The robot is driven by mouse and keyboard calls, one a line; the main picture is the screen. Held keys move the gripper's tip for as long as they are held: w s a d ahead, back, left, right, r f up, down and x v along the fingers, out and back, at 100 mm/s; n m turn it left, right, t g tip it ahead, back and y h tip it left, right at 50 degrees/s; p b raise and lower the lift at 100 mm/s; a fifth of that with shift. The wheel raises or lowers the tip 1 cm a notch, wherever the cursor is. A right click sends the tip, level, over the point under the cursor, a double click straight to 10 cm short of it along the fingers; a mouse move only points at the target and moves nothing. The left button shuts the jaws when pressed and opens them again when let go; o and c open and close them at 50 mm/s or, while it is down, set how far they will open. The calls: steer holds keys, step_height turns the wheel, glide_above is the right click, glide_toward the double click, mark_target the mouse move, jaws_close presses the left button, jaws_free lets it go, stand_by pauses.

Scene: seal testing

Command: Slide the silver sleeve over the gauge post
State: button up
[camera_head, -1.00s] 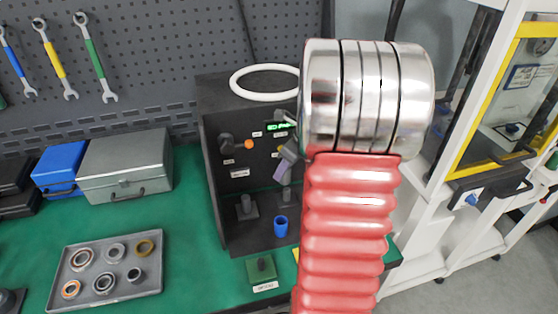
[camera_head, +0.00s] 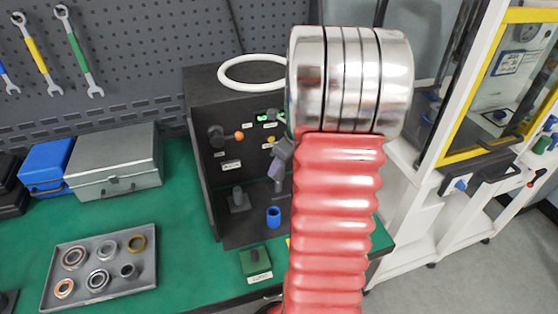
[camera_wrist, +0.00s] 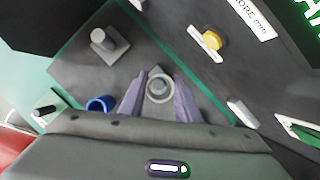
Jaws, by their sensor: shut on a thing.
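My gripper (camera_wrist: 160,103) has purple fingers and is shut on a small grey round ring, apparently the silver sleeve (camera_wrist: 159,87), seen nearly end-on in the wrist view. A grey shape shows just behind it. I cannot tell whether the sleeve is around a post or above one. In the head view my gripper (camera_head: 278,168) hangs in front of the black test stand, and the sleeve cannot be made out. One grey post (camera_head: 238,199) on a square base stands left of the gripper; it also shows bare in the wrist view (camera_wrist: 104,43). Which post is the gauge post is unclear.
A blue hollow cylinder (camera_head: 273,217) stands close below the gripper. The black stand (camera_head: 205,85) has knobs and a green display (camera_head: 270,115). A grey tray (camera_head: 125,295) of rings lies left, by a grey case (camera_head: 115,165). Green bench is clear between.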

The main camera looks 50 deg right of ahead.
steer(key=shift+f, duration=0.6)
steer(key=shift+f, duration=0.3)
stand_by(0.9)
steer(key=o, duration=1.3)
steer(key=shift+w+r, duration=0.15)
steer(key=shift+r, duration=2.35)
